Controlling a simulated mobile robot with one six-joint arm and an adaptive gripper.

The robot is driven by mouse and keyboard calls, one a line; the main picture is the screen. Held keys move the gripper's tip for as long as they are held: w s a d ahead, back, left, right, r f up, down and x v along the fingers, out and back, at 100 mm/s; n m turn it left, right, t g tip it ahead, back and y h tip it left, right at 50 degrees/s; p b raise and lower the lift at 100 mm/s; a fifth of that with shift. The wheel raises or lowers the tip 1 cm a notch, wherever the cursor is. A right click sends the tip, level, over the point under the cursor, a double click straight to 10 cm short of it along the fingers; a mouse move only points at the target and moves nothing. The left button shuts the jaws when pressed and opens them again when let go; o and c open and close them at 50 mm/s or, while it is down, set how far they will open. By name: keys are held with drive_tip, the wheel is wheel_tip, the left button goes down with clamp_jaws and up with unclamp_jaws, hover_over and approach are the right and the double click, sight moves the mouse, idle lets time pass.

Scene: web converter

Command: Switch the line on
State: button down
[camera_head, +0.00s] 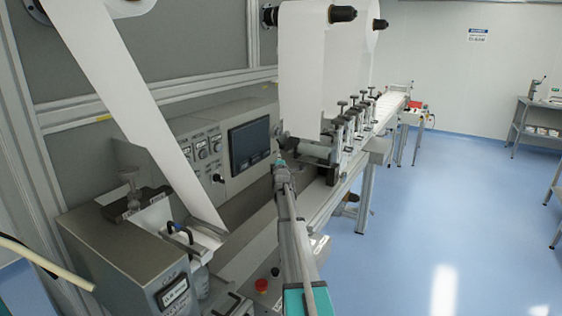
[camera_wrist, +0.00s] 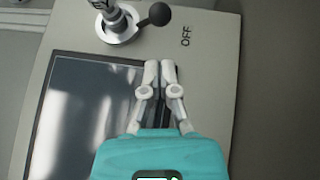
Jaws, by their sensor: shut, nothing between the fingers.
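In the wrist view a rotary switch with a round metal base (camera_wrist: 117,25) and a lever ending in a black ball knob (camera_wrist: 158,14) sits on the grey control panel. The knob points right, toward the printed OFF label (camera_wrist: 186,36); the switch's upper part is cut off by the frame edge. My gripper (camera_wrist: 159,66) is shut and empty, its fingertips over the panel by the dark screen's right edge, below the knob and apart from it. In the head view my gripper (camera_head: 280,156) is at the right end of the panel, just right of the screen (camera_head: 249,145); I cannot make out the switch clearly there.
A white web (camera_head: 130,110) runs down at left, and a large white roll (camera_head: 325,60) hangs above the line. Clamps (camera_head: 350,120) stand right of my gripper. A red button (camera_head: 262,285) is low in front. Blue floor at right is free.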

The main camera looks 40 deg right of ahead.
drive_tip(key=x, duration=0.6)
drive_tip(key=shift+w+p, duration=0.2)
drive_tip(key=shift+p, duration=0.2)
drive_tip(key=shift+w, duration=0.1)
